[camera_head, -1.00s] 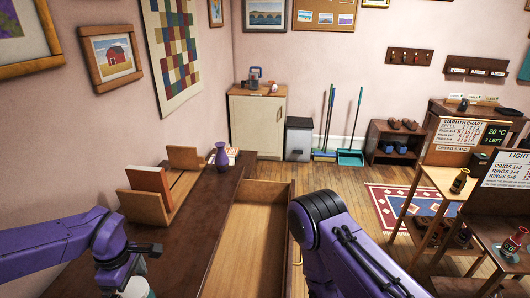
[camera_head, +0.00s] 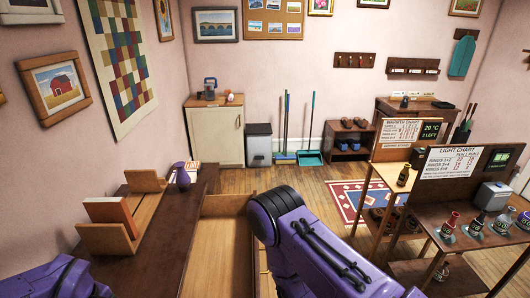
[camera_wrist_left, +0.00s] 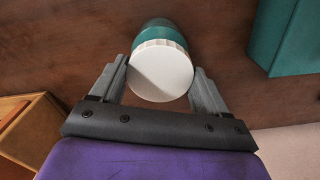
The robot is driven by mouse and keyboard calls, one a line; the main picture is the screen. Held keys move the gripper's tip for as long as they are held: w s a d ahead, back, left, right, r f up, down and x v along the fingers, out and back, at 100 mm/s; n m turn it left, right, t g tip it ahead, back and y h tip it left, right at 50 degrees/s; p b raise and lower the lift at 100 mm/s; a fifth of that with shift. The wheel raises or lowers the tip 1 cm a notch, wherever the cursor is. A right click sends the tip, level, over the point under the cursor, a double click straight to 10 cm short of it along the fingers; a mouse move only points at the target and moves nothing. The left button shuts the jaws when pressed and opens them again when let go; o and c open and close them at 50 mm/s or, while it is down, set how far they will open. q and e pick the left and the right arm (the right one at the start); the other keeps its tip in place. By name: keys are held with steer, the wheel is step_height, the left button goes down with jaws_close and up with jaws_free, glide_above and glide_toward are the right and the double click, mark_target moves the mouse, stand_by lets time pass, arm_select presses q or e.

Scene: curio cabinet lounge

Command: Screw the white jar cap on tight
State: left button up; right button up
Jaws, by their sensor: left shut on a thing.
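The white jar cap (camera_wrist_left: 162,80) shows in the left wrist view as a round disc with a ribbed edge, on a teal jar (camera_wrist_left: 163,32) that is mostly hidden behind it. My left gripper (camera_wrist_left: 160,66) has one finger on each side of the cap and is shut on it. Whether the cap sits fully down on the jar cannot be told. In the head view my left arm (camera_head: 50,280) comes in at the lower left, with its gripper and the jar out of view. My right arm (camera_head: 310,240) crosses the lower middle; its gripper is out of view.
A dark wooden counter (camera_head: 140,252) holds a wooden book rack (camera_head: 110,240) and a purple vase (camera_head: 182,177). An open drawer (camera_head: 222,240) is beside it. A teal block (camera_wrist_left: 292,38) lies near the jar. Shelves with small bottles (camera_head: 479,224) stand at right. The central floor has free room.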

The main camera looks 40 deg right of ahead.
arm_select(q)
steer(key=m+p, duration=0.2)
steer(key=m, duration=0.1)
steer(key=m+p, duration=0.2)
steer(key=m, duration=0.1)
steer(key=shift+s+a+r+m, duration=0.1)
steer(key=shift+r+m, duration=0.05)
steer(key=shift+m, duration=0.25)
steer(key=shift+m+p, duration=0.4)
steer(key=shift+m, duration=0.4)
steer(key=shift+f+m, duration=0.4)
steer(key=shift+m, duration=0.2)
steer(key=o, duration=1)
steer(key=shift+o, duration=1.3)
arm_select(e)
step_height(320, 180, up, 6)
steer(key=shift+r, duration=0.15)
